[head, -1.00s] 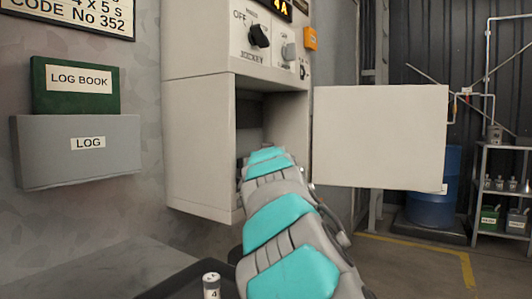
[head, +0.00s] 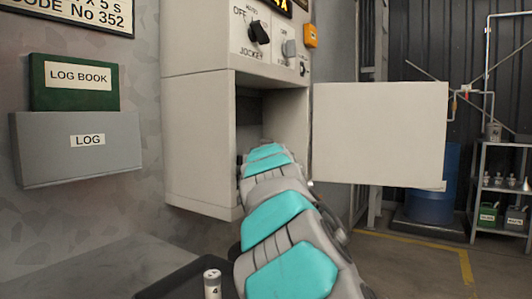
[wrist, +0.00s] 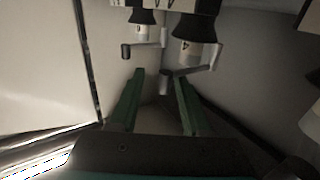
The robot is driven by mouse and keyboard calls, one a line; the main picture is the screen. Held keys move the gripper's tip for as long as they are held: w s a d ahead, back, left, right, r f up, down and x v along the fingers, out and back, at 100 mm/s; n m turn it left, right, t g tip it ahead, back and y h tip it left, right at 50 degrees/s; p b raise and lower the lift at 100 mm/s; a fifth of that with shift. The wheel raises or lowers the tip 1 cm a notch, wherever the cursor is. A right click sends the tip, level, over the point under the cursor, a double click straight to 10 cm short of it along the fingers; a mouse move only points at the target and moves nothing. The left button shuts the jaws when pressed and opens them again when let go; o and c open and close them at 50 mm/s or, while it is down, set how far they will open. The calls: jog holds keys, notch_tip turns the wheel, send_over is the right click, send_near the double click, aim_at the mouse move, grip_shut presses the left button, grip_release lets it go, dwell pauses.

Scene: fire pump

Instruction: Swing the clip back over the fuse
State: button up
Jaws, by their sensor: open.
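In the wrist view a fuse marked 4 (wrist: 197,50) sits in a dark holder at upper right. A grey metal clip (wrist: 190,74) runs across just below its end, with a bent tip at its left; I cannot tell whether it touches the fuse. A second fuse (wrist: 141,33) at upper left has a similar clip (wrist: 146,47) with a dark knob. My gripper (wrist: 160,78) is open, its two green fingers apart just below the right clip's bent tip, with nothing clearly held between them. In the head view my gripper is hidden inside the cabinet.
My arm reaches into the open lower bay of the grey cabinet (head: 200,140), between its walls. The cabinet door (head: 380,135) stands open to the right. A loose cylinder marked 4 (head: 212,284) stands on a dark tray (head: 172,283) at the front. A log holder (head: 75,150) hangs at left.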

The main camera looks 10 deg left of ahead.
jog(key=shift+s+d+b, duration=0.15)
jog(key=shift+s+b, duration=0.05)
jog(key=shift+s, duration=1.1)
jog(key=shift+s+d+b, duration=0.2)
jog(key=shift+s, duration=1.05)
jog(key=shift+s+d+b, duration=0.15)
jog(key=shift+s+b, duration=0.05)
jog(key=shift+s, duration=1.1)
